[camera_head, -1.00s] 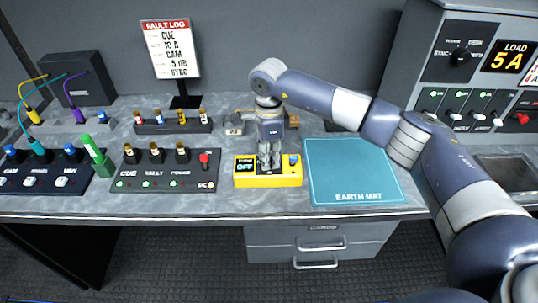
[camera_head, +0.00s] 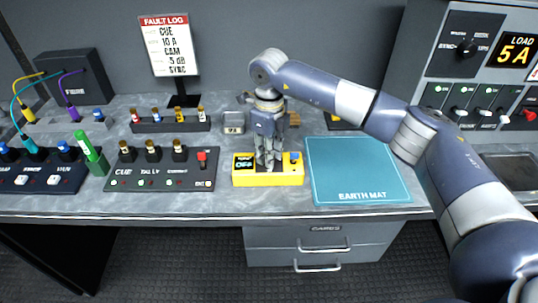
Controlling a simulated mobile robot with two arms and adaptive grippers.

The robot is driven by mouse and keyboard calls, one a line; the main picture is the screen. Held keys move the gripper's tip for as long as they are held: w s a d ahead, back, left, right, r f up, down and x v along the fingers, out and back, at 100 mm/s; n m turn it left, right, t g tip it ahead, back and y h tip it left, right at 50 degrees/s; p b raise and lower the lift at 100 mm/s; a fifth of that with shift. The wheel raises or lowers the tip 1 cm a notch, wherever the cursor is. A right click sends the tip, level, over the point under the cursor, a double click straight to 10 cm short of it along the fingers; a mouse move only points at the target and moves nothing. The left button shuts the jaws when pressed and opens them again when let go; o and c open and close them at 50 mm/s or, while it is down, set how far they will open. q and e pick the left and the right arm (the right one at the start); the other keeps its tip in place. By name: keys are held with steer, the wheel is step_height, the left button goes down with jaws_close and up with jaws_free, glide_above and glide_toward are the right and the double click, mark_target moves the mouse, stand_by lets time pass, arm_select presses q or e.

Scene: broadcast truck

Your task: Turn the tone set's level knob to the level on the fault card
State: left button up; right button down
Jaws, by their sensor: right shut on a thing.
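The yellow tone set (camera_head: 286,180) sits on the bench left of the earth mat. Its small screen (camera_head: 245,162) reads OFF in green, and a blue button (camera_head: 295,157) is at its right end. My right gripper (camera_head: 268,166) points straight down over the middle of the tone set and is shut on the level knob, which its fingers hide. The fault card (camera_head: 169,47) stands on a black stand behind and reads CUE, 10 A, CAM, a dB line that looks like 3 dB, and SYNC. My left gripper is out of view.
The teal earth mat (camera_head: 357,170) lies clear at the right. A panel (camera_head: 165,180) with black plugs and a red switch stands at the left, near a green marker-like object (camera_head: 92,153). A grey rack (camera_head: 490,60) with switches reads LOAD 5 A.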

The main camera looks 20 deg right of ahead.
steer(key=shift+m+b, duration=0.5)
steer(key=shift+m, duration=1.7)
steer(key=c, duration=1.3)
jaws_free()
steer(key=shift+r, duration=0.1)
step_height(320, 180, up, 12)
steer(key=shift+f, duration=0.1)
steer(key=shift+s+f, duration=0.1)
